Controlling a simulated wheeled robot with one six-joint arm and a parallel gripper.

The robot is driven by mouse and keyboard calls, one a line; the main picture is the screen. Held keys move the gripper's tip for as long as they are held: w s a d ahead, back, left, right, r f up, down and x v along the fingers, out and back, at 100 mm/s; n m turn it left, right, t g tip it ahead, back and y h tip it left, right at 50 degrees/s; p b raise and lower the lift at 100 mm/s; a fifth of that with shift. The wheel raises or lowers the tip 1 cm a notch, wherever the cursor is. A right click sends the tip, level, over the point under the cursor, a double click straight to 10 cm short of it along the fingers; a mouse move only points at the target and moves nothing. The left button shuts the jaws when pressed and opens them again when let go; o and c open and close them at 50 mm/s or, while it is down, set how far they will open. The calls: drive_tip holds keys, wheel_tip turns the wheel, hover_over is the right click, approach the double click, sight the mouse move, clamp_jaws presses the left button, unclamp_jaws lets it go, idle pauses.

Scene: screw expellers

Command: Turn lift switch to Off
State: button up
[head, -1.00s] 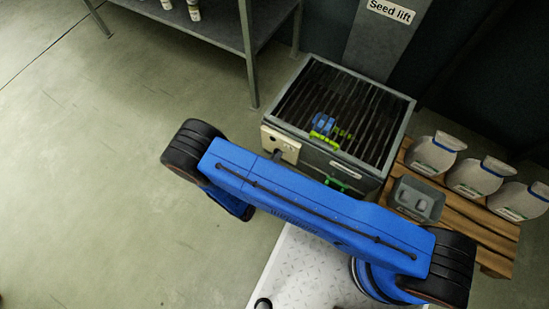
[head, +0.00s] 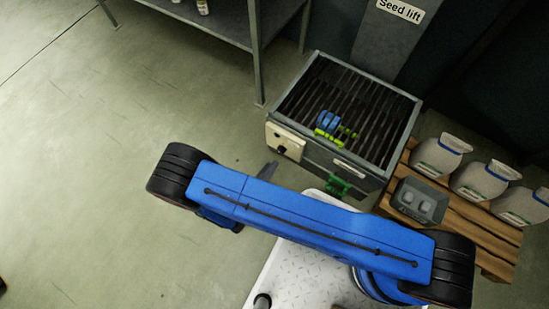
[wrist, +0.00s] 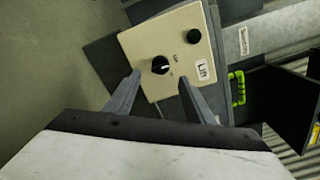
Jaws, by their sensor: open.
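The lift switch is a round black knob with a white mark (wrist: 160,65) on a beige control box (wrist: 168,40) labelled "Lift" in the wrist view. The small position texts are too blurred to read surely, so I cannot tell its setting. In the head view the dark knob (head: 281,150) shows on the box (head: 292,139) at the left corner of the grated bin. My gripper (wrist: 160,77) is open and empty. Its two fingers point towards the box, one either side of the knob in the picture, apparently short of it. In the head view one grey finger (head: 268,169) shows; my arm hides the rest.
A dark green button (wrist: 194,36) sits on the same box. The grated bin (head: 403,135) holds a blue and green item (head: 328,122). A green handle (head: 339,187) is on its front.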

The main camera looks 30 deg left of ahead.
drive_tip(key=s, duration=1)
drive_tip(key=shift+a, duration=0.45)
